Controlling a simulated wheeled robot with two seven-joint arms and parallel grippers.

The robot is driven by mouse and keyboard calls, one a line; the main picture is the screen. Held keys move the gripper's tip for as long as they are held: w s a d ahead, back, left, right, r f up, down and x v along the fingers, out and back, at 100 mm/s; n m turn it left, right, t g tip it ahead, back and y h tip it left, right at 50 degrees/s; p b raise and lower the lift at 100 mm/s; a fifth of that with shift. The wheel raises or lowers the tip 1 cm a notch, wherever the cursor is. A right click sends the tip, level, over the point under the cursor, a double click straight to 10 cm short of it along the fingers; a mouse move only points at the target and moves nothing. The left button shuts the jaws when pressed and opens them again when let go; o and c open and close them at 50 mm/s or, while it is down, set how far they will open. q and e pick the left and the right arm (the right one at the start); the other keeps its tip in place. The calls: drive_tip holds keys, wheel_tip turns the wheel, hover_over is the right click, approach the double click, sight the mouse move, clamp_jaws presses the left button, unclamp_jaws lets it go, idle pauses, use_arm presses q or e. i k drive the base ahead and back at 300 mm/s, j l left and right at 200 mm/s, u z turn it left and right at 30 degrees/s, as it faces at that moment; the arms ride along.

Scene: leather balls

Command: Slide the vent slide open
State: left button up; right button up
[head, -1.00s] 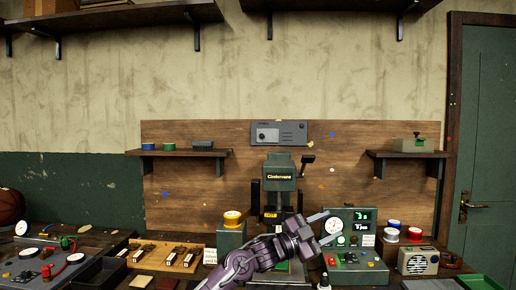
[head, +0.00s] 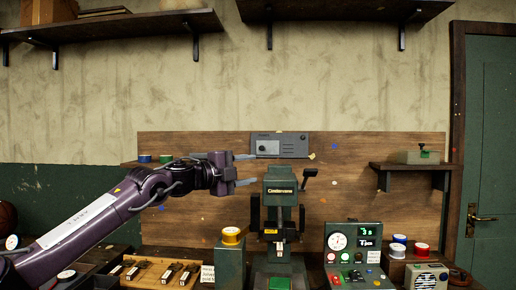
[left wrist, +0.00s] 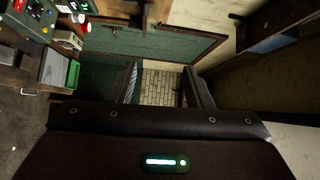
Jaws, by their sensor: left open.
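The vent slide is part of a grey rectangular panel (head: 280,145) high on the wooden backboard. The panel has a light square with a dark knob (head: 264,148) at its left and dark slots at its right. My left gripper (head: 254,169) is open and empty, its fingers pointing right, just below and left of the panel. I cannot tell the depth gap between them. In the left wrist view the open fingers (left wrist: 162,85) have nothing between them; the panel is not recognisable there. My right gripper is not in view.
A green press (head: 280,205) with a side lever stands below the panel. A wall shelf (head: 415,167) holds a green box at right. A gauge box (head: 352,240), coloured spools and a radio (head: 426,275) crowd the bench.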

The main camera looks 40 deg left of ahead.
sight(269, 147)
drive_tip(key=i+j, duration=0.3)
drive_tip(key=j, duration=0.2)
drive_tip(key=i+j, duration=0.65)
drive_tip(key=j, duration=0.3)
drive_tip(key=i+j, duration=0.35)
drive_tip(key=j, duration=0.15)
